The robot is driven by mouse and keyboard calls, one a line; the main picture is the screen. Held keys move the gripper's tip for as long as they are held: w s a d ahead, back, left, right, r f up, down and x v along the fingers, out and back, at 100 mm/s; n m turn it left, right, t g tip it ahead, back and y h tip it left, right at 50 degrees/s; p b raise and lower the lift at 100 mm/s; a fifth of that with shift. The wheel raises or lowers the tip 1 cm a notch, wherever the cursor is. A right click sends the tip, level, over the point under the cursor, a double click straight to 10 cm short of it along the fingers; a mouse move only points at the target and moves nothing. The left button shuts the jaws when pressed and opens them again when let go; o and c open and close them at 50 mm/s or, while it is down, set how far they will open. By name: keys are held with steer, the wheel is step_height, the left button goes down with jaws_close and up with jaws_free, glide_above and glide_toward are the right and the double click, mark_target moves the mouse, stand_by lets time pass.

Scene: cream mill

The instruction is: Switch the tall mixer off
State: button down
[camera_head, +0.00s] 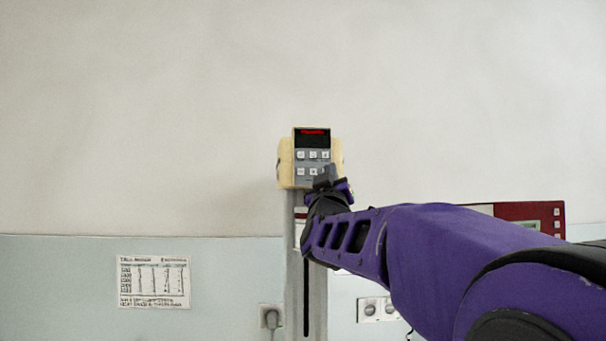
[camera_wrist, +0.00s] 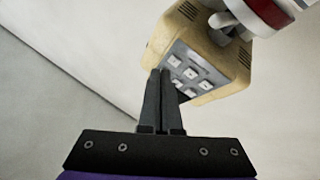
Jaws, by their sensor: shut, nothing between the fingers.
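The tall mixer has a cream head (camera_head: 285,165) on a grey column (camera_head: 318,300). Its front panel carries a dark display (camera_head: 312,138) with red characters lit, and two rows of pale buttons (camera_head: 313,155). My gripper (camera_head: 325,174) is shut and empty in front of the panel's lower right, hiding part of the lower row. In the wrist view the shut fingertips (camera_wrist: 160,72) lie at the edge of the button panel (camera_wrist: 195,72) on the cream head (camera_wrist: 232,62), which looks tilted there. I cannot tell whether they touch it.
A red and grey device (camera_head: 530,215) stands behind my arm at right. A printed chart (camera_head: 153,282) hangs on the wall at left. A socket with a plug (camera_head: 270,317) is beside the column, and another socket plate (camera_head: 376,309) is to its right.

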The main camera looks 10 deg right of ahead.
steer(key=s, duration=0.2)
steer(key=s+b, duration=0.1)
steer(key=s, duration=0.1)
steer(key=shift+s+r, duration=0.2)
steer(key=shift+s, duration=0.15)
stand_by(0.4)
